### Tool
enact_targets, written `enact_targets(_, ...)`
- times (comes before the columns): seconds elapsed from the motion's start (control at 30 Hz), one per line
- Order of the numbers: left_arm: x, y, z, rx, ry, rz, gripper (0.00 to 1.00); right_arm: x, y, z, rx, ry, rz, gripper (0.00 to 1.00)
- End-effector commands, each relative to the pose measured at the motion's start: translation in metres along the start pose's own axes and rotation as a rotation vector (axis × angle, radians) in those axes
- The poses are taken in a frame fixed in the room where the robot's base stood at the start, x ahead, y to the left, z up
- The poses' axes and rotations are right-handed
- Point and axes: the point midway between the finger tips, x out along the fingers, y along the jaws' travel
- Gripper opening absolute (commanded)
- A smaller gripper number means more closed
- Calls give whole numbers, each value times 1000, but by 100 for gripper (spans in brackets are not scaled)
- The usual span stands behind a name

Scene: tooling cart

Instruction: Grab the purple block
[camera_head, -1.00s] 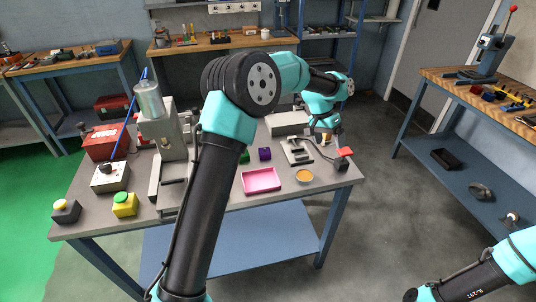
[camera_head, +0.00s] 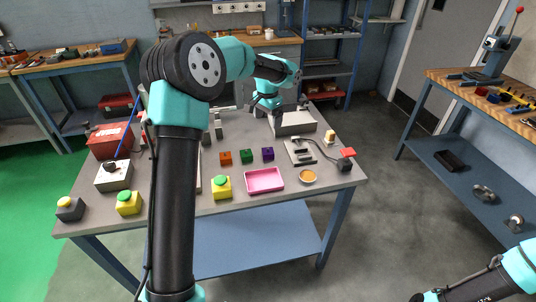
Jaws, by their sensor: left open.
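The purple block (camera_head: 267,153) sits on the grey cart top, at the right end of a short row with a green block (camera_head: 246,155) and an orange block (camera_head: 225,158). A pink tray (camera_head: 264,181) lies just in front of it. My left gripper (camera_head: 279,110) is open and empty, above the back of the cart, behind the purple block and apart from it. My right arm shows only in part at the bottom right; its gripper is out of view.
A grey box (camera_head: 294,123) is close by the left gripper. A flat fixture with a cable and red-topped piece (camera_head: 347,153) stands right of the blocks. A round orange dish (camera_head: 307,176) and a yellow button box (camera_head: 221,187) are in front.

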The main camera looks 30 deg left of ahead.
Motion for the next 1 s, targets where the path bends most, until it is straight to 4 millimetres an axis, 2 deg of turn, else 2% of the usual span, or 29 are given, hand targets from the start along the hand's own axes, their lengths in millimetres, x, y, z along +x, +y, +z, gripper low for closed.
enact_targets(0.1,22,0,0,1,-5,1,89,0,0,0,0,0,0,66)
enact_targets(0.53,92,0,0,2,-3,1,89,0,0,0,0,0,0,66)
enact_targets(0.7,104,0,0,1,0,1,89,0,0,0,0,0,0,66)
enact_targets(1.0,105,0,0,0,0,1,89,0,0,0,0,0,0,66)
